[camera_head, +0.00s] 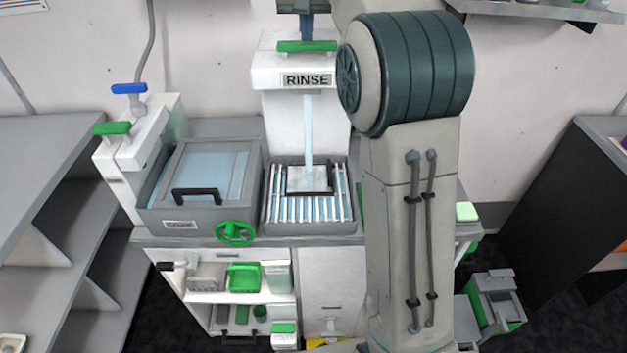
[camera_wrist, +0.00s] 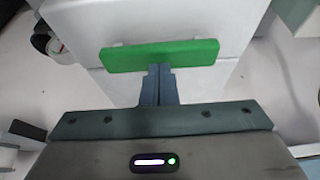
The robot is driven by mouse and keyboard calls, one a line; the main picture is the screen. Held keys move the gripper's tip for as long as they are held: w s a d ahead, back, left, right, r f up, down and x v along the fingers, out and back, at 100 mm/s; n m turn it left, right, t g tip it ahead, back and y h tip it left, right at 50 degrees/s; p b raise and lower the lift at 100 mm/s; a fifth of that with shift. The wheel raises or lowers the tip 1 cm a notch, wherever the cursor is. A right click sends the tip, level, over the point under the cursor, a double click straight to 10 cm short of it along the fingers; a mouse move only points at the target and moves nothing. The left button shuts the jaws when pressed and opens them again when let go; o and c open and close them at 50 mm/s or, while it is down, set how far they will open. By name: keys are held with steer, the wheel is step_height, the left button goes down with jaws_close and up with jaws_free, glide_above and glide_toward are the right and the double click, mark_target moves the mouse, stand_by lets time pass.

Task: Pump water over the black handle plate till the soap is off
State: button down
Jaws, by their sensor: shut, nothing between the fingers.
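The rinse unit (camera_head: 279,75) is a white housing labelled RINSE with a green pump bar (camera_head: 306,46) on top. A pale blue water stream (camera_head: 308,135) falls from it onto the black handle plate (camera_head: 310,180), which lies on the slatted rack (camera_head: 281,207). The plate's top looks pale grey with a black handle edge; I cannot tell whether soap is on it. My gripper (camera_head: 306,38) is shut and empty, pointing down at the green bar. In the wrist view the fingertips (camera_wrist: 158,70) meet at the near edge of the green bar (camera_wrist: 160,55), apparently touching it.
Left of the rack is a grey lidded basin (camera_head: 161,210) with a black handle and a green wheel (camera_head: 234,233). A white dispenser (camera_head: 133,150) with blue and green levers stands further left. Shelves below hold green and grey containers. My arm hides the area right of the rack.

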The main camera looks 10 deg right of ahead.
steer(key=shift+f, duration=0.4)
steer(key=shift+r+p, duration=2.45)
steer(key=shift+r, duration=0.05)
step_height(320, 180, up, 6)
steer(key=p, duration=0.6)
